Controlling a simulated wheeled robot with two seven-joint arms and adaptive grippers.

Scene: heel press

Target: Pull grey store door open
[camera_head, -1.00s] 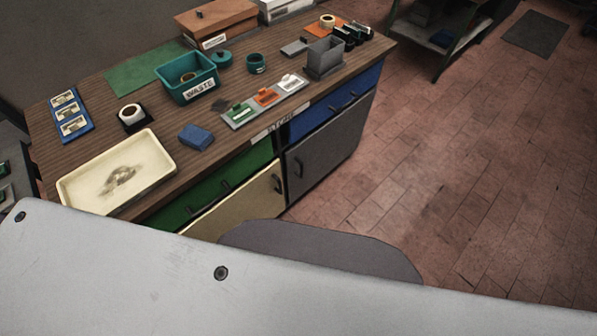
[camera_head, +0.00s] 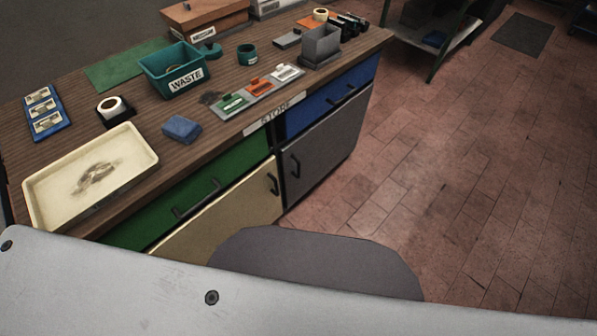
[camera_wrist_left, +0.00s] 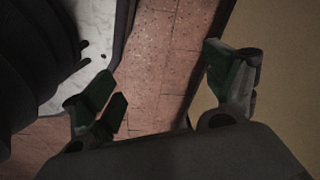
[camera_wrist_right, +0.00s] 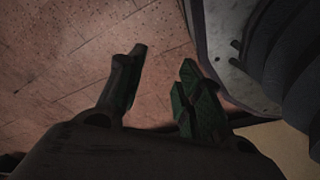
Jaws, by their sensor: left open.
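The grey store door (camera_head: 325,150) is in the head view, shut flush in the bench front below the blue drawer. Its dark handle (camera_head: 294,167) is on its left edge. A strip reading STORE (camera_head: 275,113) is above it on the bench edge. Neither gripper shows in the head view. In the left wrist view my left gripper (camera_wrist_left: 165,88) is open and empty, over red floor with a cream panel at right. In the right wrist view my right gripper (camera_wrist_right: 162,75) has its fingers apart, empty, over the floor. The grey door is not recognisable in either wrist view.
The cream door (camera_head: 225,220) with its own handle is left of the grey door, below the green drawer (camera_head: 195,185). The bench top holds a cream tray (camera_head: 140,150), a WASTE bin (camera_head: 155,85) and a grey box (camera_head: 320,45). Open tiled floor lies at right.

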